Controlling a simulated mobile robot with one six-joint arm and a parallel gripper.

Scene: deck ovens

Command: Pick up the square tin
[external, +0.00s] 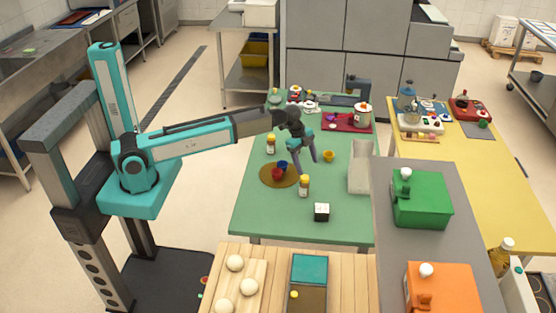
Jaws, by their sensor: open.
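My gripper (307,157) points down over the middle of the green table, its fingers apart with nothing visible between them. No thing is clearly a square tin at this size. A small box with a white top and a black front (321,213) stands near the table's front edge, nearer the camera than my gripper and apart from it. A teal-topped rectangular container (310,269) lies on the wooden counter in front.
Near my gripper are a brown round mat (266,180) with a red and a blue cup, a yellow-capped jar (304,186), a yellow cup (328,156) and a pale upright block (359,177). Green (421,203) and orange (440,290) boxes stand right. The table's front left is clear.

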